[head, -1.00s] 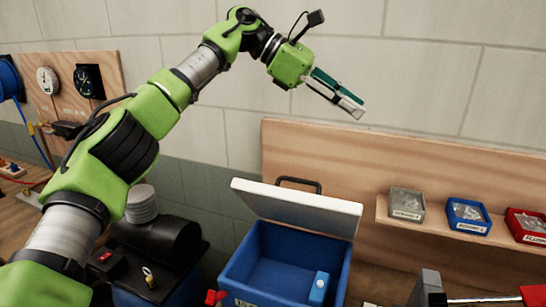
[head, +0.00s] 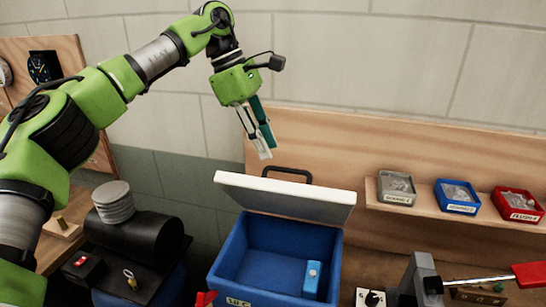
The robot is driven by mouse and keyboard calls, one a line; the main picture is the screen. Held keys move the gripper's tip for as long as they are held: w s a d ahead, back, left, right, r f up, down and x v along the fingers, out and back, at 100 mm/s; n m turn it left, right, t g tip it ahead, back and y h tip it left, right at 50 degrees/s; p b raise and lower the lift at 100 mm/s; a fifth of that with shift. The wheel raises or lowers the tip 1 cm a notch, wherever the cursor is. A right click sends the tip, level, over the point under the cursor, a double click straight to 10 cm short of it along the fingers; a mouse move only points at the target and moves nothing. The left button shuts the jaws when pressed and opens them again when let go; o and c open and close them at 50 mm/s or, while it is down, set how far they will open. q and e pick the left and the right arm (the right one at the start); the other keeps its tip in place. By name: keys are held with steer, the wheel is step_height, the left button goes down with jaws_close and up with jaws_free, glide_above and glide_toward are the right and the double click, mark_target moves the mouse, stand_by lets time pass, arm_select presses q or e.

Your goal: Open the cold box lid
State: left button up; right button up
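The cold box (head: 267,297) is a blue open-topped box at the bottom middle of the head view. Its white lid (head: 284,196) stands raised and tilted back along the box's rear edge, with a black handle (head: 288,172) behind it. A small blue item (head: 312,278) is inside at the right. My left gripper (head: 265,149) hangs above and behind the lid, pointing down, and appears apart from it. Its two fingers lie close together, and whether they are shut is unclear. My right gripper does not show.
A wooden shelf (head: 420,207) on the right bears a grey bin (head: 396,188), a blue bin (head: 457,197) and a red bin (head: 518,206). A black cylinder with stacked discs (head: 114,202) stands left of the box. A red-handled clamp (head: 529,274) is at lower right.

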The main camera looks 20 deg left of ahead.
mark_target(274, 167)
arm_select(q)
steer(key=x, duration=0.3)
steer(key=shift+d+f+p, duration=0.15)
steer(key=shift+d+p, duration=0.15)
steer(key=shift+p, duration=0.1)
steer(key=shift+d+f, duration=0.1)
steer(key=shift+f, duration=0.3)
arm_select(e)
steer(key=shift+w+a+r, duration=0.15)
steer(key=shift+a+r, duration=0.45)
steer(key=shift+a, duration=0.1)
arm_select(q)
steer(key=shift+c, duration=0.4)
jaws_close()
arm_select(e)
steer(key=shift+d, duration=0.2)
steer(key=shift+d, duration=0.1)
